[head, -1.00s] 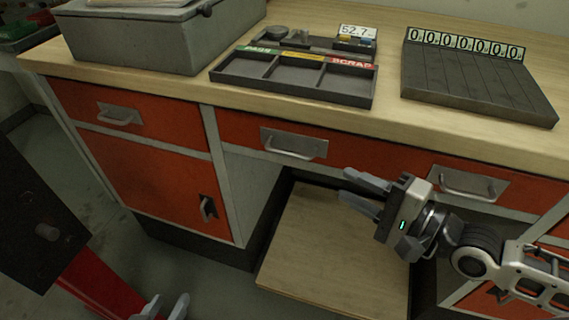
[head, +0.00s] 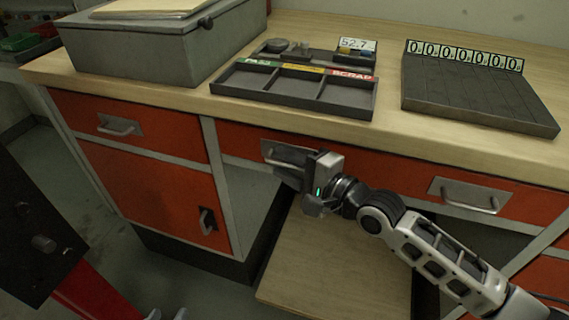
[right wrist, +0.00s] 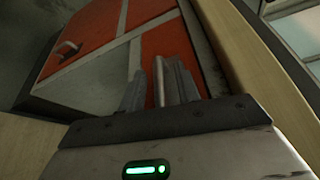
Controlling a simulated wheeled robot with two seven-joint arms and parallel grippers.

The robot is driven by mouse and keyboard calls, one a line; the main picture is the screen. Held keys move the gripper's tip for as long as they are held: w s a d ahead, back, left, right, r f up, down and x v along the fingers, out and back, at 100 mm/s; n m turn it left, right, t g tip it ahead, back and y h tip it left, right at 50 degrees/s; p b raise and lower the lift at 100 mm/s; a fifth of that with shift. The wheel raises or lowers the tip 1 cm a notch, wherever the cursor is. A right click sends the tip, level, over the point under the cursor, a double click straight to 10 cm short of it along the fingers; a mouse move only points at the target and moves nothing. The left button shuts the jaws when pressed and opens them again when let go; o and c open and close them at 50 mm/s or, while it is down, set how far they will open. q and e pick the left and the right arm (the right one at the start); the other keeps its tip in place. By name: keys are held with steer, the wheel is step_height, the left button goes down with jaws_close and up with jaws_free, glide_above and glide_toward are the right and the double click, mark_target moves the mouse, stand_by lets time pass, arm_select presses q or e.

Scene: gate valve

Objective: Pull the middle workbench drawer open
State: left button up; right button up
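The middle workbench drawer (head: 400,179) has an orange front and sits flush under the bench top. Its metal handle (head: 269,147) is partly hidden behind my right gripper (head: 283,172). My left gripper (head: 167,315) shows only two separated fingertips at the bottom edge.
A second handle (head: 465,196) is on the orange front to the right. A left drawer (head: 165,130) and cabinet door (head: 165,190) look shut. A grey box (head: 150,45), sorting tray (head: 235,85) and counter panel (head: 475,90) stand on top. A wooden lower shelf (head: 330,270) lies below.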

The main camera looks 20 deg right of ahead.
steer(key=shift+w+a, duration=0.2)
steer(key=shift+w, duration=0.05)
jaws_close()
steer(key=shift+s, duration=0.1)
